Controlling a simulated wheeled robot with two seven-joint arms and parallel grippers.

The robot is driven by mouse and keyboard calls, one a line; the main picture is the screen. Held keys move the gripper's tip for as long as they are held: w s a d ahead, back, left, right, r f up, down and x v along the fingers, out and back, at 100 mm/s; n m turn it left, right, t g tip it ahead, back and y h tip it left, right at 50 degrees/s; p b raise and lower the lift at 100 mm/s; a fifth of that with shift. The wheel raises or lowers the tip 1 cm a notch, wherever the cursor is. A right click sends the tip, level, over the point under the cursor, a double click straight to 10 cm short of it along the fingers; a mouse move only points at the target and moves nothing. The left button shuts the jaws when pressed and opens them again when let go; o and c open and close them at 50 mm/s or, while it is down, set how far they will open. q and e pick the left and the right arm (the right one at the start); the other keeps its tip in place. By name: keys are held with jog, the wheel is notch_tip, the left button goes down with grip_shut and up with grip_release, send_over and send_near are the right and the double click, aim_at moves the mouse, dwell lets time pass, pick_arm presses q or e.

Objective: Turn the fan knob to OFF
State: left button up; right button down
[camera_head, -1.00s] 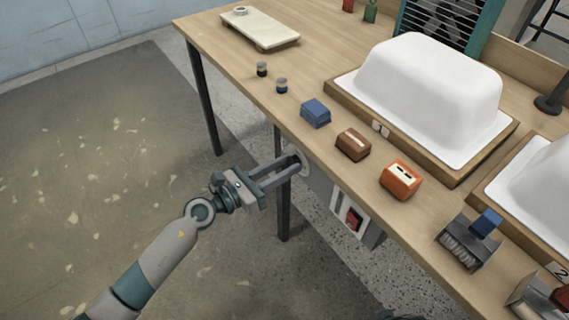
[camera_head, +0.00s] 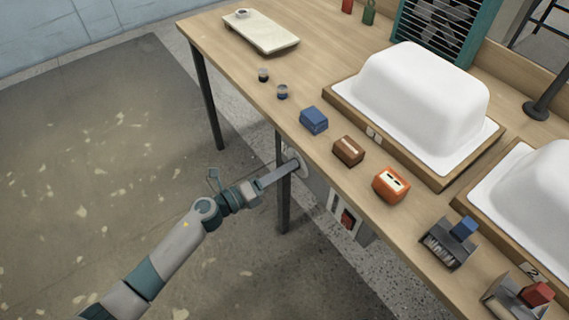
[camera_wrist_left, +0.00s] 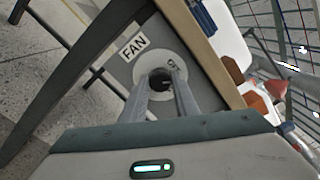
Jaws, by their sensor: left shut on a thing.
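The fan knob is a small dark knob (camera_wrist_left: 160,78) on a pale round dial plate (camera_wrist_left: 148,62) beside a label reading FAN (camera_wrist_left: 135,46). The plate also shows in the head view (camera_head: 302,160), under the table's front edge. My left gripper (camera_head: 292,165) reaches it from the left. In the left wrist view its two fingers (camera_wrist_left: 161,88) are closed on the knob, one on each side. Part of some lettering shows on the plate's right side; the fingers and knob hide much of the dial, so its setting cannot be read. My right gripper is not in view.
A table leg (camera_head: 283,200) stands close by my left gripper. A box with a red switch (camera_head: 347,219) hangs under the table, to the right. The wooden table (camera_head: 215,50) carries white tub shells (camera_head: 415,95), several small blocks and a teal-framed fan (camera_head: 440,32).

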pick_arm(q)
jog(key=shift+n+p, duration=1.75)
jog(key=shift+n, duration=1.45)
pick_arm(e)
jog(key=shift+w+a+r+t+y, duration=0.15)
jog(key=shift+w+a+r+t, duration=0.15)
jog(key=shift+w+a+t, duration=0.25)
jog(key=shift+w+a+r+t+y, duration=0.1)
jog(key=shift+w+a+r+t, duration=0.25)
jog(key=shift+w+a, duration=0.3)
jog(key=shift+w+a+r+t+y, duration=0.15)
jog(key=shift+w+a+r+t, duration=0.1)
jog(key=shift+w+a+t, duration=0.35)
pick_arm(q)
jog(key=o, duration=1.1)
jog(key=shift+f, duration=0.1)
jog(key=shift+c, duration=0.2)
jog(key=shift+a, duration=0.15)
jog(key=b+v, duration=0.2)
jog(key=v, duration=1.5)
jog(key=shift+b, duration=0.35)
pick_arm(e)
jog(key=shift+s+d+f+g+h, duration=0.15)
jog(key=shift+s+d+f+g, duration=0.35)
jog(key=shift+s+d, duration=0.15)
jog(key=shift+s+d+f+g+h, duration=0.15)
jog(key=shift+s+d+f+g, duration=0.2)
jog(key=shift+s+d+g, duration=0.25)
